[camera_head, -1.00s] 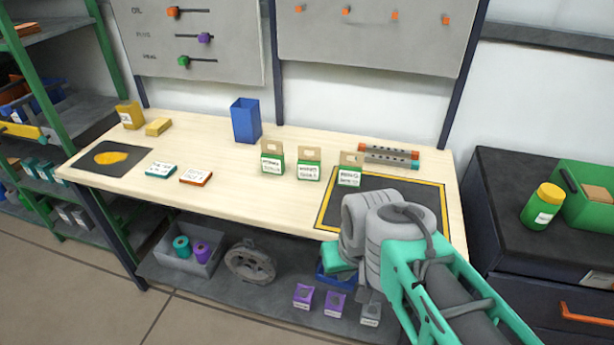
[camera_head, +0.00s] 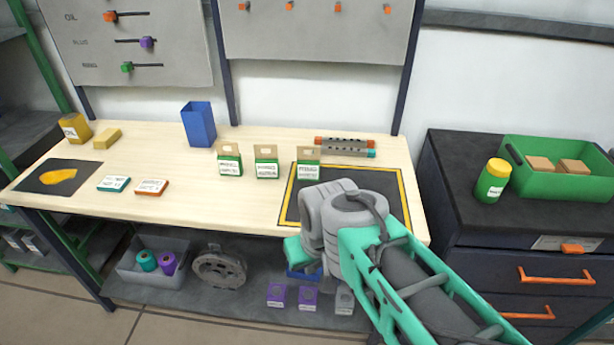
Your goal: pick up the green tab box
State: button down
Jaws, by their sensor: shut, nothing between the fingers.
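Three green boxes with white labels and tan hang tabs stand upright in a row on the wooden bench: a left green tab box (camera_head: 230,166), a middle one (camera_head: 266,168) and a right one (camera_head: 308,169). The right one stands at the back edge of a dark mat with a yellow border (camera_head: 292,207). The pictures do not show which one is meant. My gripper (camera_head: 297,252) shows only in part as a teal piece below the grey wrist, in front of the bench edge. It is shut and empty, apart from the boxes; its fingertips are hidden.
A blue bin (camera_head: 199,124) stands behind the boxes and a slotted grey bar (camera_head: 345,147) lies at the back right. Purple boxes (camera_head: 277,294) sit on the lower shelf near my gripper. A dark cabinet (camera_head: 450,170) at right carries a green bottle (camera_head: 492,181) and a green crate (camera_head: 530,178).

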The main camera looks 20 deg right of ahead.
aim_at(308, 167)
jog(key=u, duration=3)
jog(key=k, duration=0.9)
jog(key=z, duration=1.3)
jog(key=i, duration=1.4)
